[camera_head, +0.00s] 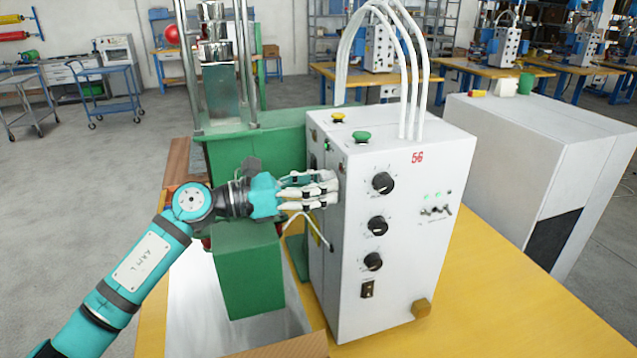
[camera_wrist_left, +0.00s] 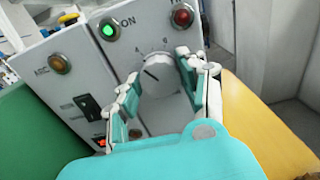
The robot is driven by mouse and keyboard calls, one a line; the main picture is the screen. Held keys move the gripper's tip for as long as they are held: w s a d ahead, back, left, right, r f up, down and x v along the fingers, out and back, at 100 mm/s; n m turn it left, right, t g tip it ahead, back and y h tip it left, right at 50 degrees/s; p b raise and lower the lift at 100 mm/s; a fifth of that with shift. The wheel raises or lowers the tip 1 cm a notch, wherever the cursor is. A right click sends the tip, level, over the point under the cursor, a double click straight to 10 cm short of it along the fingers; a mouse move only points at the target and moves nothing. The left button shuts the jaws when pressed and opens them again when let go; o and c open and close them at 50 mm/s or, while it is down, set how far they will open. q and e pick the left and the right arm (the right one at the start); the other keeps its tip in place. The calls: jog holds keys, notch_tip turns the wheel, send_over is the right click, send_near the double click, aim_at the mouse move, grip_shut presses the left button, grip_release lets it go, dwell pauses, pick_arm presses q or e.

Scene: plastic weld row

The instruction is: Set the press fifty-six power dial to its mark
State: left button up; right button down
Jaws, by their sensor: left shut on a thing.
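The press control cabinet (camera_head: 395,225) is a white box marked with a red 56. My left gripper (camera_head: 328,190) reaches its left side face in the head view; the dial there is hidden behind the fingers. In the left wrist view the power dial (camera_wrist_left: 160,78) is a pale round knob with a dark pointer line, turned toward the upper left. Scale numbers, among them a 4 and a 6, show above it. The fingers of my left gripper (camera_wrist_left: 160,92) are closed around the dial from both sides. My right gripper is in neither view.
A lit green ON lamp (camera_wrist_left: 109,30) and a red button (camera_wrist_left: 183,17) sit above the dial. A black switch (camera_wrist_left: 88,106) is left of it. Three black knobs (camera_head: 377,226) are on the cabinet's front. The green press (camera_head: 250,262) stands close left.

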pick_arm(q)
jog(key=n+p, duration=0.2)
jog(key=n, duration=0.3)
jog(key=shift+r+p, duration=0.15)
jog(key=shift+p, duration=0.2)
jog(key=n+p, duration=0.4)
jog(key=n, duration=0.1)
jog(key=shift+r+n, duration=0.1)
jog(key=shift+n, duration=0.2)
jog(key=n+p, duration=0.4)
jog(key=n, duration=0.1)
jog(key=shift+p, duration=0.3)
jog(key=n+p, duration=0.3)
jog(key=n, duration=0.1)
jog(key=shift+n, duration=0.4)
jog(key=shift+f, duration=0.2)
